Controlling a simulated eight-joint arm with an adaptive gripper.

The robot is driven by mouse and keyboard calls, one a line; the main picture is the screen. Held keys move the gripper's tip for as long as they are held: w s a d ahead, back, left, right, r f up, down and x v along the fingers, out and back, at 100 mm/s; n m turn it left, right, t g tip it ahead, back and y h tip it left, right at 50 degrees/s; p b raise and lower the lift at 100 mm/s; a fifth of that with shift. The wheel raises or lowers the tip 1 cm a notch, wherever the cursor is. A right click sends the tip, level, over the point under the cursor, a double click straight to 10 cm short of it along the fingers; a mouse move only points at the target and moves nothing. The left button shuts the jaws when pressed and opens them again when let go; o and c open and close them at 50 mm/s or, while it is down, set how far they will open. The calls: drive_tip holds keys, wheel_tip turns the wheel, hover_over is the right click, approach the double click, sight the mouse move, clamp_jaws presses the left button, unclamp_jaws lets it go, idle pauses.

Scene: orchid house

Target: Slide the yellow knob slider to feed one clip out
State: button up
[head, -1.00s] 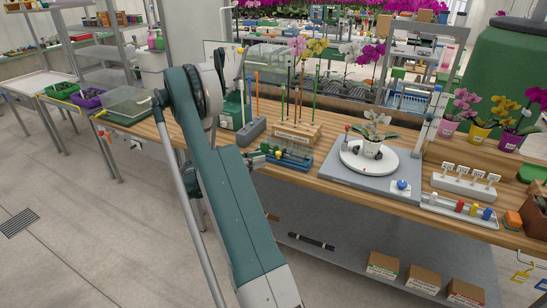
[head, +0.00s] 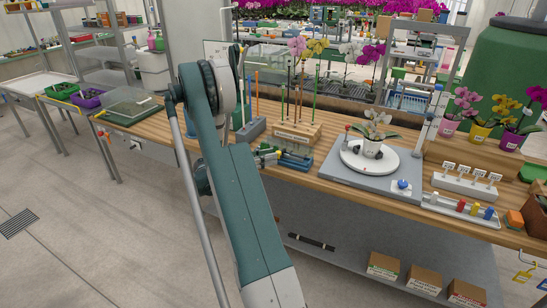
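A white rail unit (head: 440,204) lies at the right end of the wooden bench. It carries a red knob (head: 461,206), a yellow knob (head: 474,209) and a blue knob (head: 488,213), side by side and upright. The yellow knob is in the middle. No clip can be made out beside the unit at this size. My arm stands at the left-centre of the view, well left of the knobs. Nothing of mine touches the knobs.
Behind the rail stands a white rack of labels (head: 466,184). Left of it, a potted white orchid (head: 374,130) stands on a turntable on a grey base (head: 360,180) with a blue knob (head: 403,184). An orange block (head: 514,219) lies to the right. Potted orchids stand behind.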

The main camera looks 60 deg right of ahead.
drive_tip(key=shift+x, duration=1.2)
clamp_jaws()
drive_tip(key=w, duration=0.6)
drive_tip(key=shift+w+b, duration=0.25)
drive_tip(key=shift+b, duration=0.05)
unclamp_jaws()
drive_tip(key=shift+w+a, duration=0.1)
